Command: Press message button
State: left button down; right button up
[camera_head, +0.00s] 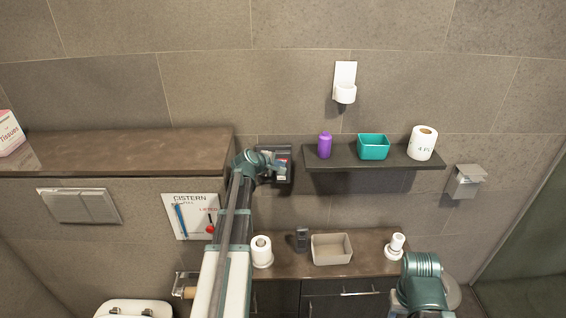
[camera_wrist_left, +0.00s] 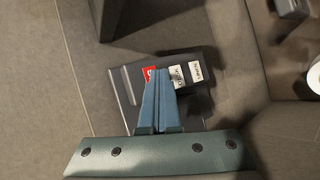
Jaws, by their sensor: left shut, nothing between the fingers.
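A dark wall panel (camera_head: 288,172) is on the tiled wall, left of the shelf, partly hidden by my left gripper (camera_head: 279,165). In the left wrist view the panel (camera_wrist_left: 124,88) shows tilted, with a red label (camera_wrist_left: 149,73) and two white labels (camera_wrist_left: 186,73) in a row. Their print is too small to read, so I cannot tell which marks the message button. My left gripper (camera_wrist_left: 157,74) is shut and empty, its fingertips over the panel by the red label and the nearer white label. I cannot tell whether they touch. The right gripper is out of view.
A dark shelf (camera_head: 330,161) holds a purple bottle (camera_head: 325,145), a teal box (camera_head: 373,147) and a paper roll (camera_head: 422,142). Below, a counter (camera_head: 375,262) holds a beige tray (camera_head: 331,249) and rolls. A cistern board (camera_head: 190,216) hangs at left.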

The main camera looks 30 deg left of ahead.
pick_arm(q)
jog(key=shift+s, duration=0.15)
jog(key=shift+s+d, duration=0.4)
jog(key=shift+s, duration=0.15)
jog(key=s+d, duration=0.1)
jog(key=s, duration=0.2)
jog(key=s+d, duration=0.1)
jog(key=shift+s+d, duration=0.15)
jog(key=shift+d, duration=0.15)
dwell(0.4)
dwell(0.6)
